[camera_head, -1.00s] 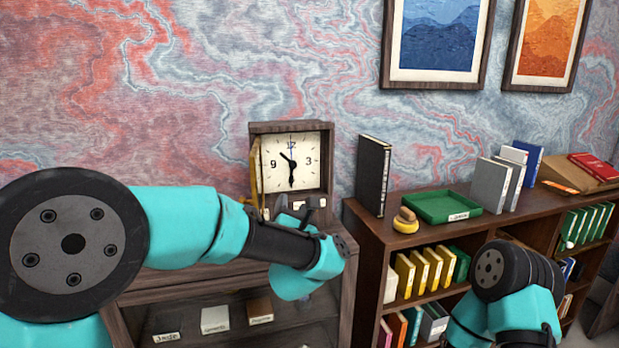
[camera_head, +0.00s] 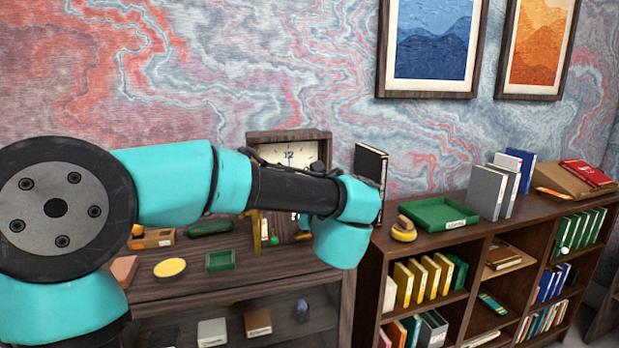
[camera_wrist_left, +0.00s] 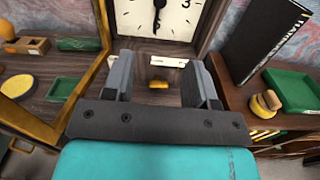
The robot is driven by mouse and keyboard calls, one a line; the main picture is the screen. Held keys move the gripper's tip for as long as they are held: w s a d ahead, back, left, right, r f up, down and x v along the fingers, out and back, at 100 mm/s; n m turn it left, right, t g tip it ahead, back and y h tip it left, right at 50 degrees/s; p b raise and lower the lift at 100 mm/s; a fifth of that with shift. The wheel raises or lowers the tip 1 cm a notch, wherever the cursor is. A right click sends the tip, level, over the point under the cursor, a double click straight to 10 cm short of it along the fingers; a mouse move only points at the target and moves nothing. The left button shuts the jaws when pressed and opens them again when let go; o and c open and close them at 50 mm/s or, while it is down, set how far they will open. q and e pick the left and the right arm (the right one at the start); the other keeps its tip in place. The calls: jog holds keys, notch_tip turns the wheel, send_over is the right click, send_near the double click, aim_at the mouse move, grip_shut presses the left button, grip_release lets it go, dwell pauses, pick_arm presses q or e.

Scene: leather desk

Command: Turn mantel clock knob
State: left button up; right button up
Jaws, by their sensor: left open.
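The mantel clock (camera_head: 283,138) has a dark wooden case and a white face, partly hidden behind my left arm in the head view. In the left wrist view its white dial (camera_wrist_left: 180,18) is above my gripper, with a white label (camera_wrist_left: 163,61) below it. A gold frame, seemingly the clock's open door (camera_wrist_left: 88,88), stands out to the left. A small gold piece (camera_wrist_left: 158,84), possibly the knob, shows between my fingers, apart from both. My left gripper (camera_wrist_left: 160,72) is open in front of the clock's lower part. My right gripper is not in view.
A black book (camera_wrist_left: 265,35) stands right of the clock, near a green tray (camera_wrist_left: 293,88) and a yellow-based object (camera_wrist_left: 265,104) on the bookcase. A yellow disc (camera_head: 169,268) and small green tray (camera_head: 220,261) lie on the desk at left.

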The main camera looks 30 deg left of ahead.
pick_arm(q)
jog(key=shift+w+a, duration=0.1)
jog(key=x, duration=1.7)
jog(key=shift+a+f, duration=0.1)
jog(key=shift+c, duration=0.4)
grip_shut()
